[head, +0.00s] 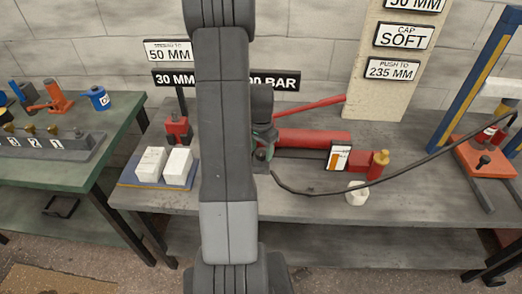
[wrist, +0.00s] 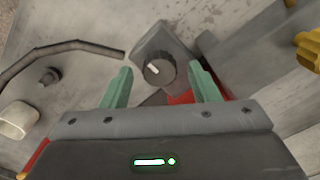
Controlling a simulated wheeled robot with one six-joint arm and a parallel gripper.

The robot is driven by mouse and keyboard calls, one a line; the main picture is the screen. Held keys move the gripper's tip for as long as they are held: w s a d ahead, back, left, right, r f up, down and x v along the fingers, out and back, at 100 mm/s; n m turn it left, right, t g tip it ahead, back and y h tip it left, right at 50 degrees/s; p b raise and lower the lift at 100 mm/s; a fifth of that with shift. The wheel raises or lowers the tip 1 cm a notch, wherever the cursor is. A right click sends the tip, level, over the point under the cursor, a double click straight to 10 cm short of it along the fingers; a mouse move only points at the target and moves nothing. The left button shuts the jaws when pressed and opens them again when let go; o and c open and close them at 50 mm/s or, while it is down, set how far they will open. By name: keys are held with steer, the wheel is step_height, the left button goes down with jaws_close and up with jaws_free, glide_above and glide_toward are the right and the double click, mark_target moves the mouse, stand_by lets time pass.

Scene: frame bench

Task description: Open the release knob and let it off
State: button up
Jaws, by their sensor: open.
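The release knob (wrist: 159,70) is a dark round dial with a white mark, set on a grey block (wrist: 178,42) in the wrist view. My gripper (wrist: 161,84) is open, with one green finger on each side of the knob and a visible gap to it on both sides. I cannot tell how far above the knob the fingertips are. In the head view my gripper (head: 265,138) is at the left end of the red pump (head: 310,138), partly behind my arm.
A red pump lever (head: 310,105) slants above the pump. A black hose (head: 310,193) curves right towards the press frame (head: 476,75). A white cup (head: 356,193) stands in front, also in the wrist view (wrist: 18,118). White blocks (head: 165,165) lie at left. A yellow fitting (head: 381,158) is right.

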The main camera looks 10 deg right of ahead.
steer(key=shift+f, duration=0.4)
steer(key=shift+c, duration=0.2)
steer(key=c, duration=0.9)
